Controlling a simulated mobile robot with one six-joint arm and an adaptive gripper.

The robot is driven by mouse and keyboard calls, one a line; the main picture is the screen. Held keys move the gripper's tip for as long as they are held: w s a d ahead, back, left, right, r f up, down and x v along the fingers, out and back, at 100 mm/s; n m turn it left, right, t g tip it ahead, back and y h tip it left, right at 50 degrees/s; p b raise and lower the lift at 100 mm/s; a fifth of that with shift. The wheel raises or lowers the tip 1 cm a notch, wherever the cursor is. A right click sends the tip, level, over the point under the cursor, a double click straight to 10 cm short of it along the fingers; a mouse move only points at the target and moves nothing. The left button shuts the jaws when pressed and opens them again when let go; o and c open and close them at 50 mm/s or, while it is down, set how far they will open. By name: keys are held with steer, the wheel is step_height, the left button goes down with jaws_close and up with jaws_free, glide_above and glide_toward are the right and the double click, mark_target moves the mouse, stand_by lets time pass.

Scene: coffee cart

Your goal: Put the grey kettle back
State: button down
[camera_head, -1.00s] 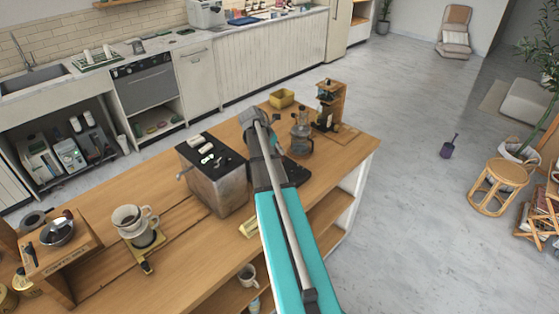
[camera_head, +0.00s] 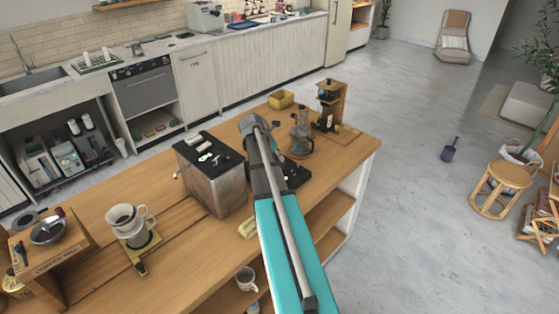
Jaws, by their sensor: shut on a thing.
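My arm reaches from the bottom of the head view over the wooden cart (camera_head: 185,258), and its grey wrist (camera_head: 252,126) is above the cart's far part. My gripper's fingers are hidden behind the wrist and arm, so I see neither them nor what is between them. I cannot make out a grey kettle; it may be hidden behind the arm. A low black base (camera_head: 295,175) shows partly to the right of the arm, with no kettle visible on it.
A white dripper set (camera_head: 130,222) and a wooden box (camera_head: 50,255) are at the left.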

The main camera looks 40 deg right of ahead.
steer(key=shift+f, duration=0.15)
steer(key=c, duration=0.5)
jaws_free()
steer(key=p+v, duration=1)
steer(key=v, duration=0.2)
stand_by(0.5)
stand_by(0.8)
steer(key=shift+s, duration=0.1)
